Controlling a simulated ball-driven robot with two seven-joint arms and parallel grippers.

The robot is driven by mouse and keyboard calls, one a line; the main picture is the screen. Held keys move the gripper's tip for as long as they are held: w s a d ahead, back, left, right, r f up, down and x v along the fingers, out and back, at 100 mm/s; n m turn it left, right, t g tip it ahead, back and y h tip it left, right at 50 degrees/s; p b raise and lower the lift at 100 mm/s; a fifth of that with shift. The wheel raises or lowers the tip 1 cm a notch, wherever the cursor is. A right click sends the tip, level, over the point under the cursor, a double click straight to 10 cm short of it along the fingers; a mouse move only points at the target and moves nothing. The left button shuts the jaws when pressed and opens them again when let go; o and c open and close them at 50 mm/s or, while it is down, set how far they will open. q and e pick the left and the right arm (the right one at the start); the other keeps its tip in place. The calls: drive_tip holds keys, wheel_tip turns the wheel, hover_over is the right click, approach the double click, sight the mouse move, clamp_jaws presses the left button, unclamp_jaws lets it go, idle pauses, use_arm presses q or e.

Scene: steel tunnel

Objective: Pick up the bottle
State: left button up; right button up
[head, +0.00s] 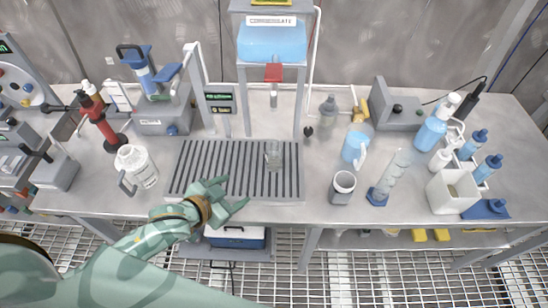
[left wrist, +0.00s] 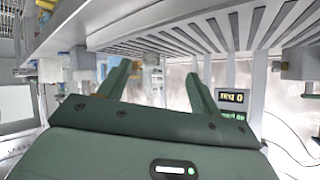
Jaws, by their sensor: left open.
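Several bottle-like vessels stand on the steel bench, and I cannot tell which one is the bottle meant. My right gripper is not in view.
The slatted tray (head: 205,170) holds a clear beaker (head: 273,155). Right of it stand a blue jug (head: 355,148), a grey cup (head: 343,186), a graduated cylinder (head: 390,175) and a white box (head: 452,192). A red-and-black stand (head: 103,122) is at left. Bare bench lies between tray and jug.

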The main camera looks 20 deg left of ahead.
sight(269, 160)
use_arm(q)
drive_tip(key=w+d+h+b, duration=0.1)
drive_tip(key=w, duration=0.2)
drive_tip(key=w+d+h+b, duration=0.1)
drive_tip(key=w+d, duration=0.1)
drive_tip(key=w, duration=0.2)
drive_tip(key=w+d+t+h+b, duration=0.1)
drive_tip(key=w+d, duration=0.1)
drive_tip(key=w, duration=0.2)
drive_tip(key=shift+r+n, duration=0.2)
drive_tip(key=shift+n, duration=0.1)
drive_tip(key=x, duration=0.2)
drive_tip(key=b+x, duration=0.1)
drive_tip(key=x, duration=0.1)
drive_tip(key=b+x, duration=0.1)
drive_tip(key=x, duration=0.1)
drive_tip(key=shift+w+r, duration=0.1)
drive_tip(key=shift+r, duration=0.4)
drive_tip(key=shift+c, duration=0.6)
drive_tip(key=c, duration=1)
drive_tip(key=shift+c, duration=0.2)
drive_tip(key=shift+r, duration=0.1)
